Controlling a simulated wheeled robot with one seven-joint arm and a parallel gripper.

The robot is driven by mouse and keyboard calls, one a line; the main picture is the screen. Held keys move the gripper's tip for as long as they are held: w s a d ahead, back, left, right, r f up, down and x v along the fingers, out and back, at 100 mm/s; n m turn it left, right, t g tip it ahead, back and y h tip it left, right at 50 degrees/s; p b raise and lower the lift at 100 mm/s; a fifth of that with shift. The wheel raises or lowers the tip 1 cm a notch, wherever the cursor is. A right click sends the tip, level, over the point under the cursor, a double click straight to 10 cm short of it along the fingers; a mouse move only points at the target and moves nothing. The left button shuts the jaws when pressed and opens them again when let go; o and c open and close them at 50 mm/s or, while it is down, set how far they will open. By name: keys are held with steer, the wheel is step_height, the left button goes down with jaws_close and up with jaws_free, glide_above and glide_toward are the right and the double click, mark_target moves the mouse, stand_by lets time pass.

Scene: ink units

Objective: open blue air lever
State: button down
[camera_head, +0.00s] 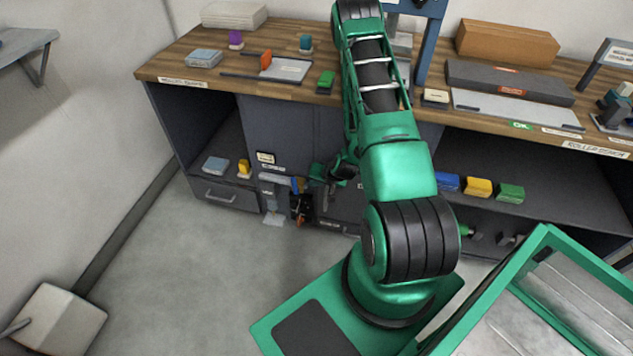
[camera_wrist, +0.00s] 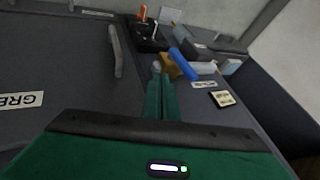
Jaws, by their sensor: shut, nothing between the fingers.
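The blue air lever (camera_wrist: 183,63) is a short blue bar on a brass-coloured fitting (camera_wrist: 170,69) in the wrist view. It also shows small in the head view (camera_head: 297,184), at the right end of a pale grey cylinder (camera_head: 274,178) under the bench. My gripper (camera_wrist: 157,69) has its green fingers together and empty. Its tips are just left of the lever and close to the brass fitting; I cannot tell whether they touch. In the head view my gripper (camera_head: 317,173) is just right of the lever, partly hidden by my arm.
A bar handle (camera_wrist: 116,50) on a grey door stands left of my fingers. Orange and black parts (camera_head: 301,208) sit below the lever. The wooden benchtop (camera_head: 190,65) is above, with an open shelf (camera_head: 222,160) at left. The floor in front is clear.

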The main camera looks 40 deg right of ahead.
mark_target(295, 185)
steer(key=shift+w+a+f, duration=0.4)
steer(key=shift+w+f, duration=0.05)
steer(key=shift+w, duration=0.4)
steer(key=shift+w+a+f, duration=0.45)
steer(key=shift+w+f, duration=0.05)
steer(key=shift+w, duration=0.3)
steer(key=shift+w+a+f, duration=0.4)
steer(key=shift+w+f, duration=0.05)
steer(key=shift+w, duration=0.4)
